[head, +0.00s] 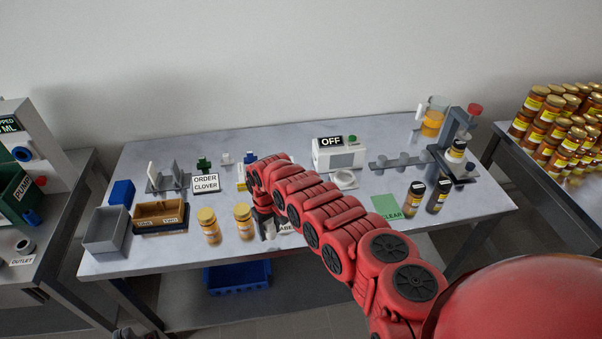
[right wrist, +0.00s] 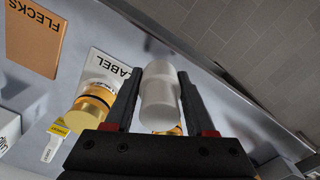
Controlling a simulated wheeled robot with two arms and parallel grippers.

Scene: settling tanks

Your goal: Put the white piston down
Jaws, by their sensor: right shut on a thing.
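The white piston (right wrist: 158,98) shows in the right wrist view as a smooth white cylinder with a narrower lower part. My right gripper (right wrist: 161,82) is shut on it, one dark finger on each side. In the head view my right gripper (head: 268,228) is low over the front middle of the table, beside the amber jars; the piston is mostly hidden there by my red arm. I cannot tell whether the piston touches the table. A small part of my left gripper (head: 138,334) shows at the bottom edge; its jaws cannot be made out.
Two gold-lidded jars (head: 243,222) stand just left of my right gripper. A LABEL card (right wrist: 112,68) lies close by. A wooden tray (head: 160,217) and grey bin (head: 106,230) are left. The green CLEAR mat (head: 387,207) is bare; dark-capped jars (head: 414,198) stand right of it.

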